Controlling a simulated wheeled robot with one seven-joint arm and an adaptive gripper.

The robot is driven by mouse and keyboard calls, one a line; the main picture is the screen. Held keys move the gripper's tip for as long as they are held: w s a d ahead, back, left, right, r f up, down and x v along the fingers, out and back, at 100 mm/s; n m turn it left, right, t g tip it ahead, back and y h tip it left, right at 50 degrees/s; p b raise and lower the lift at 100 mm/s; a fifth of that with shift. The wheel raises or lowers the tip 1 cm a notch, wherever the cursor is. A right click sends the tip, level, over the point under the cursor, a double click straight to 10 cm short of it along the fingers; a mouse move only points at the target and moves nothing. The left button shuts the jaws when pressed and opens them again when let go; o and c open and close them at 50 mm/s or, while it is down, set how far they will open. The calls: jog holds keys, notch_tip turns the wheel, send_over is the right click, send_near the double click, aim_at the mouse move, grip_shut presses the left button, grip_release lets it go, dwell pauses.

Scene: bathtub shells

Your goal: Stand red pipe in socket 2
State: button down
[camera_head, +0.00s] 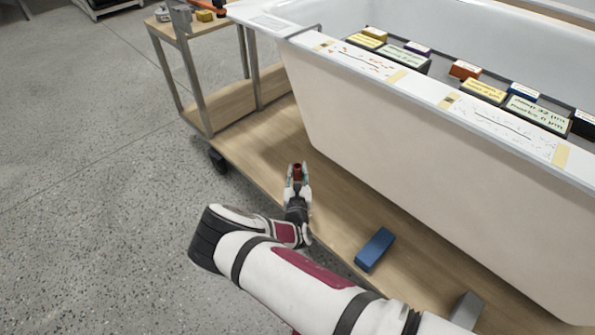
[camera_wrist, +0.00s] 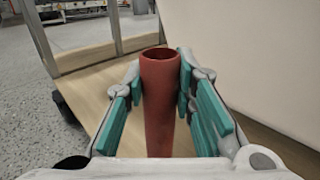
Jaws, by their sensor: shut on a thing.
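The red pipe (camera_wrist: 160,100) is a hollow tube held between the teal-padded fingers of my gripper (camera_wrist: 160,85) in the wrist view. Its open top end faces up toward the camera, and its lower end is hidden. In the head view my gripper (camera_head: 298,180) is shut on the pipe, with the red top (camera_head: 298,168) showing between the fingertips. It is over the wooden platform, in front of the tub's side wall. No socket numbered 2 can be made out in either view.
A blue block (camera_head: 375,249) and a grey block (camera_head: 467,310) lie on the platform.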

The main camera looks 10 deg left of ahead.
aim_at(298, 179)
jog(key=shift+f+b, duration=1.1)
jog(key=shift+f, duration=0.65)
jog(key=c, duration=1.2)
grip_release()
jog(key=shift+c, duration=0.2)
jog(key=shift+s, duration=0.1)
jog(key=s+d, duration=0.1)
jog(key=s, duration=1)
jog(key=shift+s+d, duration=0.25)
jog(key=shift+s, duration=0.15)
